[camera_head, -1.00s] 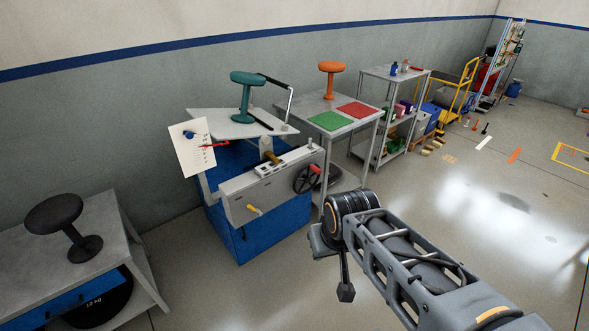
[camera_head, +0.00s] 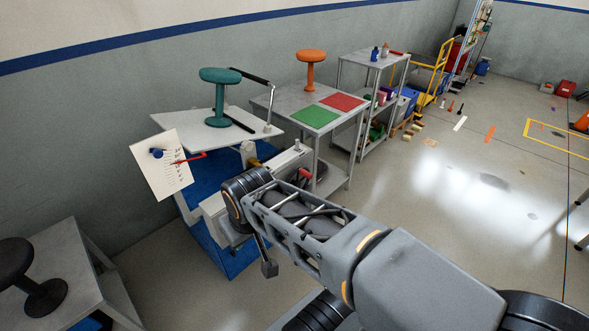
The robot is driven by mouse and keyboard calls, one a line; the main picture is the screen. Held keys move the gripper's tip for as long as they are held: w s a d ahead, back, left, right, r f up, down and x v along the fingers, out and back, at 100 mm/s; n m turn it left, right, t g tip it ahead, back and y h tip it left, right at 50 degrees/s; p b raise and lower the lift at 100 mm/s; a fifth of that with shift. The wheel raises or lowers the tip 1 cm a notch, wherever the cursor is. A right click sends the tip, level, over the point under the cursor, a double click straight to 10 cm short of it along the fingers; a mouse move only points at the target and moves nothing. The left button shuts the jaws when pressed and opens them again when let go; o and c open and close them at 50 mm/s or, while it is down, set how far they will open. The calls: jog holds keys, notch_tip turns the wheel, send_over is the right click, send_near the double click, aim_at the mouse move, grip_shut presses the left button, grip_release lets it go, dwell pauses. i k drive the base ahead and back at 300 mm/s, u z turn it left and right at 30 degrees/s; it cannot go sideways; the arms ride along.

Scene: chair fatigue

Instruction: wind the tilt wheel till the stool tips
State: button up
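The teal stool (camera_head: 220,95) stands upright on the pale plate (camera_head: 178,125) of the blue-based test rig (camera_head: 205,250). The tilt wheel is hidden behind my arm; only a red knob (camera_head: 305,173) shows near where it was, at the right end of the rig's grey front box (camera_head: 285,157). The end of my arm lies across the front of the rig in this view. A dark block on a rod (camera_head: 268,268) hangs below its black joint and may be part of my gripper. I cannot make out fingers, their opening, or any contact with the wheel.
A white scale card (camera_head: 160,165) with a red pointer is at the rig's left. A dark stool (camera_head: 30,275) stands on a grey bench at lower left. A table with green (camera_head: 315,116) and red (camera_head: 342,102) mats and an orange stool (camera_head: 310,65) stands behind.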

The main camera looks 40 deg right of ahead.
aim_at(304, 171)
jog(key=z, duration=0.5)
jog(key=i, duration=0.85)
jog(key=z, duration=0.7)
